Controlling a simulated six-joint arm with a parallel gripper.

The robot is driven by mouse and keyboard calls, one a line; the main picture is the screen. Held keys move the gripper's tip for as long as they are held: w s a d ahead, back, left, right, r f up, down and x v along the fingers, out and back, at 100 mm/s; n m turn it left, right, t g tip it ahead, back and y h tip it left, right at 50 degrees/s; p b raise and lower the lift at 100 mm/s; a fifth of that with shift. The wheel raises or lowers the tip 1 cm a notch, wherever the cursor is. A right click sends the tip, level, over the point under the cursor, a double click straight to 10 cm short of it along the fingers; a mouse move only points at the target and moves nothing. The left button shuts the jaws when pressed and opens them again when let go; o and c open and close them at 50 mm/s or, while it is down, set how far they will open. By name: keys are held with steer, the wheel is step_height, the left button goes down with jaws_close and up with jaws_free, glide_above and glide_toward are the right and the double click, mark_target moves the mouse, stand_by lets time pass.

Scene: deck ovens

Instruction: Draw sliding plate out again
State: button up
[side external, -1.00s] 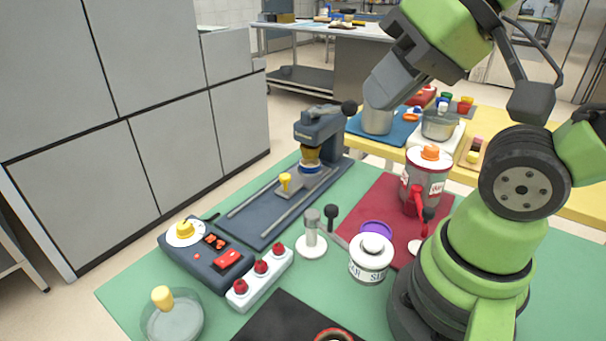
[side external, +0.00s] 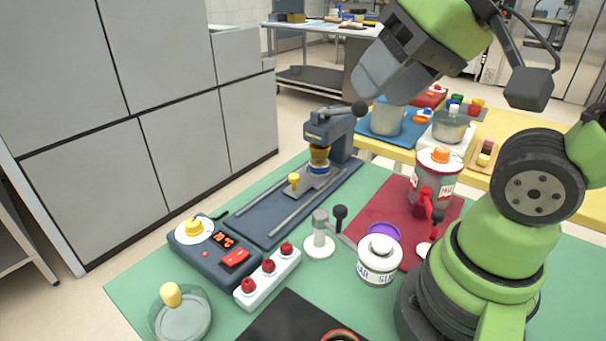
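The sliding plate (side external: 318,182) is a small grey plate with a yellow knob (side external: 294,179) at its near end. It sits on the dark blue base between two pale rails, at the far end, partly under the press (side external: 330,130). An amber and white piece with a blue band stands on the plate below the press head. The press has a lever ending in a black ball (side external: 360,108). My gripper (side external: 372,88) is in the air above and right of the press in the picture, apart from the plate. Its fingers are not clear enough to tell open from shut.
The rails' near stretch on the base (side external: 270,222) is bare. Nearby stand a control box (side external: 215,250), a white strip with red knobs (side external: 267,275), a grey-topped post (side external: 319,235), a white canister (side external: 378,262) and a red-and-grey dispenser (side external: 433,180).

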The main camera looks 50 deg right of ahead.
steer(key=w+d+g, duration=0.2)
steer(key=w+d, duration=0.1)
steer(key=w, duration=0.5)
steer(key=g+h, duration=0.2)
steer(key=g, duration=0.3)
glide_above(294, 175)
step_height(294, 175, down, 17)
step_height(294, 175, down, 10)
steer(key=shift+f, duration=0.2)
steer(key=shift+a, duration=0.1)
jaws_close()
